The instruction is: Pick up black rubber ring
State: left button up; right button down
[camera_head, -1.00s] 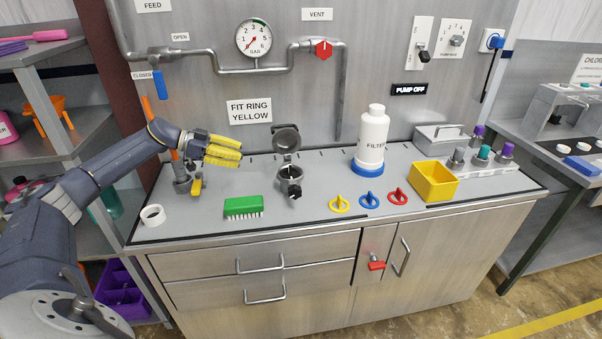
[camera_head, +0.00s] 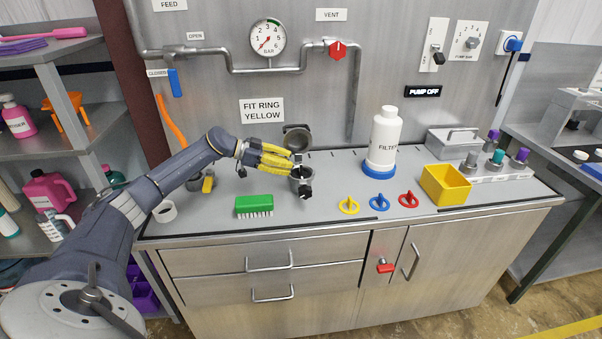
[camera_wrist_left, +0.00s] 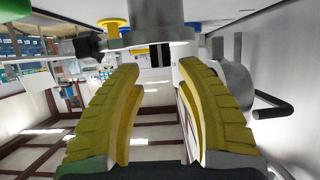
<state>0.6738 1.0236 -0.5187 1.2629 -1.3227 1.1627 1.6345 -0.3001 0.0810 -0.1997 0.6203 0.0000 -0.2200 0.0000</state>
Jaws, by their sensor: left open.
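A grey metal filter housing (camera_head: 302,184) stands mid-counter with its round lid (camera_head: 297,138) swung up and a black knob (camera_head: 306,193) on its front. I cannot make out a separate black rubber ring; the housing's mouth is partly hidden by my fingers. My left gripper (camera_head: 289,164) has yellow fingers, reaches in from the left and is at the housing's mouth. In the left wrist view the gripper (camera_wrist_left: 160,70) is open with nothing between its fingers, and the housing (camera_wrist_left: 135,38) lies just beyond the fingertips. My right gripper is not in view.
A green brush (camera_head: 254,204) and white roll (camera_head: 165,212) lie left. A white filter bottle (camera_head: 386,135), a yellow bin (camera_head: 445,184) and a sign reading "FIT RING YELLOW" (camera_head: 262,110) are also here.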

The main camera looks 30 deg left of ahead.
aim_at(301, 164)
pick_arm(q)
jog(key=shift+x, duration=2.6)
jog(key=shift+o, duration=0.3)
jog(key=shift+r, duration=0.15)
grip_shut()
